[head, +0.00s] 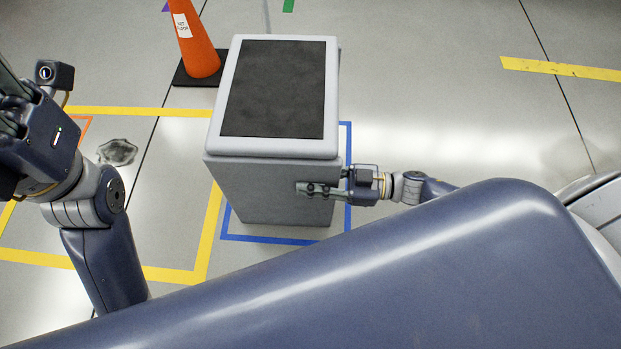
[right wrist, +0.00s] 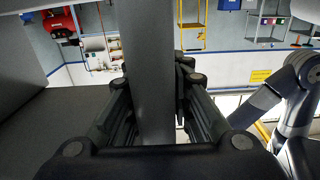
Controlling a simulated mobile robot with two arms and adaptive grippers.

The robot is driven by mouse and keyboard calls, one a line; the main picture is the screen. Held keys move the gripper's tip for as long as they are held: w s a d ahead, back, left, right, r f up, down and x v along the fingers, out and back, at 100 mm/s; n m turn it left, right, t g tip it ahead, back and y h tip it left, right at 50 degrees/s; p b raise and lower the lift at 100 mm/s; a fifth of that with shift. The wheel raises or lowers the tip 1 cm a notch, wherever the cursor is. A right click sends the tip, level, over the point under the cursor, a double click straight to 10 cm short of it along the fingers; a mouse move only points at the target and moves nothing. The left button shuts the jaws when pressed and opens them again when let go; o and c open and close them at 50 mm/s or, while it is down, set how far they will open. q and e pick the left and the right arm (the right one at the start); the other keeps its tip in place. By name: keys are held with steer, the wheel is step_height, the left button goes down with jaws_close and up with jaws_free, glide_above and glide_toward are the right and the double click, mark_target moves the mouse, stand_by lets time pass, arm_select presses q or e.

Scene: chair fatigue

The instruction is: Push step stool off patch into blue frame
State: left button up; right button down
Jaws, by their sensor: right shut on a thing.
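The step stool (head: 265,185) is a grey box with a dark pad on top, standing upright on the floor. The blue frame (head: 275,240) is tape on the floor; its lines show in front of, left of and right of the stool's base, which appears inside them. My left gripper (head: 12,108) is at the left edge, away from the stool, fingers partly cut off.
An orange cone (head: 194,45) on a black base stands close behind the stool at left. Yellow tape (head: 204,240) outlines an area left of the blue frame, around the patch. The floor at the right rear is clear. My body covers the lower right.

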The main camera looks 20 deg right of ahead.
steer(key=shift+d+f, duration=0.1)
steer(key=shift+d, duration=0.1)
steer(key=c, duration=1.4)
jaws_free()
steer(key=shift+o, duration=0.2)
steer(key=v, duration=1.2)
